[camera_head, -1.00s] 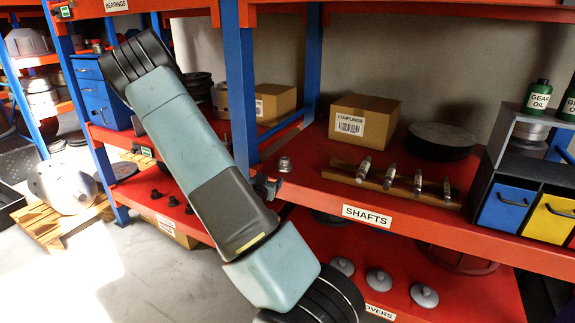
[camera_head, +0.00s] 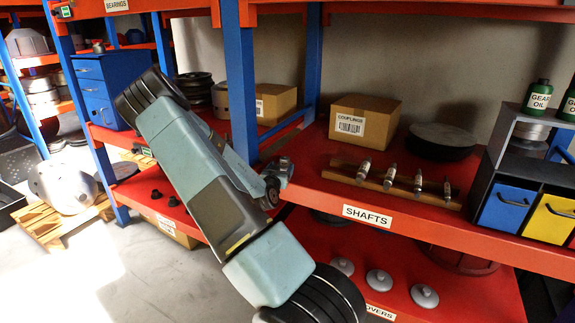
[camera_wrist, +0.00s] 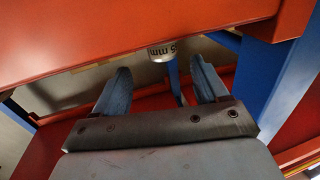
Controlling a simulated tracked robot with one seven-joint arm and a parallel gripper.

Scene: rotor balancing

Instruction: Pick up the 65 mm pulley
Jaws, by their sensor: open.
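A small silver cylinder, the pulley (camera_wrist: 162,52), shows at the top middle of the wrist view, with a white label of which "5 mm" can be read. My gripper (camera_wrist: 160,72) is open, with one finger on each side of the view and the pulley just beyond the fingertips, roughly centred between them. In the head view my gripper (camera_head: 277,176) is at the left end of the shafts shelf, close to where the small silver part stands. That part is mostly hidden there by my gripper, and I cannot tell whether they touch.
A blue shelf post (camera_head: 240,95) stands just left of my gripper. A wooden rack (camera_head: 390,185) with several shafts and a couplings box (camera_head: 364,122) are to the right. In the wrist view an orange shelf beam (camera_wrist: 90,40) crosses close above the fingers.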

